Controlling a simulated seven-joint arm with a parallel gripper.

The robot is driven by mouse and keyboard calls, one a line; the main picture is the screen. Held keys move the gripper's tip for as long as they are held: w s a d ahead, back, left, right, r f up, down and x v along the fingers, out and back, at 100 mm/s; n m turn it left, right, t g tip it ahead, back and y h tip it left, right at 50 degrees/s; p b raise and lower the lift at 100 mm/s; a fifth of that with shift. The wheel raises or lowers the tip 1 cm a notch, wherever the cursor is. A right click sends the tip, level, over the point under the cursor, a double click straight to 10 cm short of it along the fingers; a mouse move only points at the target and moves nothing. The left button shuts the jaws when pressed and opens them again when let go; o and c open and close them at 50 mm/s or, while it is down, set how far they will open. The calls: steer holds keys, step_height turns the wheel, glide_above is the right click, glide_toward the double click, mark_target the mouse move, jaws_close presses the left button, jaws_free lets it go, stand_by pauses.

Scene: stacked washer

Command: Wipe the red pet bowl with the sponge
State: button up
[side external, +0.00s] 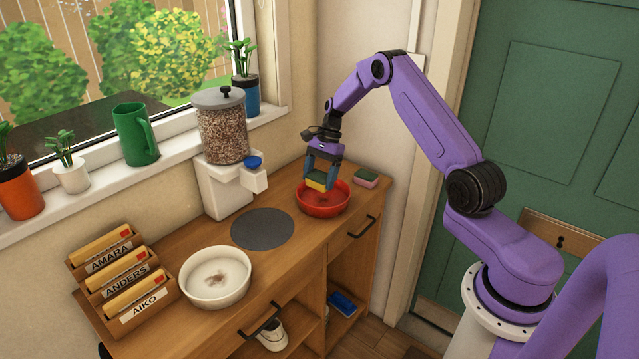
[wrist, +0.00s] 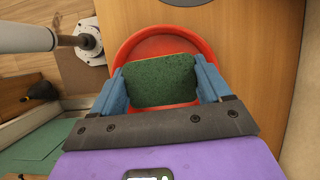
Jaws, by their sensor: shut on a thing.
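The red pet bowl (side external: 323,204) stands on the wooden counter, right of the dark round mat. My gripper (side external: 320,180) points down over it, shut on a yellow sponge with a green top (side external: 319,182). The sponge is at or just above the bowl's inside; I cannot tell whether it touches. In the wrist view my gripper's blue fingers (wrist: 162,85) hold the green face of the sponge (wrist: 160,80) from both sides. The red bowl (wrist: 150,47) shows around it, its near part hidden by the sponge and gripper.
A pink-and-green sponge (side external: 366,178) lies right of the red bowl. A white bowl with a dark smudge (side external: 216,277) stands front left, near the name-labelled boxes (side external: 122,268). A food dispenser (side external: 222,150) stands at the wall. The round mat (side external: 262,229) is bare.

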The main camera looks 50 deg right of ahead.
mark_target(319, 203)
steer(key=shift+r, duration=0.95)
steer(key=shift+f, duration=0.1)
steer(key=shift+f, duration=3.4)
steer(key=shift+d+f, duration=0.5)
steer(key=shift+d, duration=0.1)
steer(key=shift+s+d, duration=0.1)
steer(key=shift+d, duration=1.1)
steer(key=shift+a, duration=1.85)
steer(key=shift+r, duration=4.05)
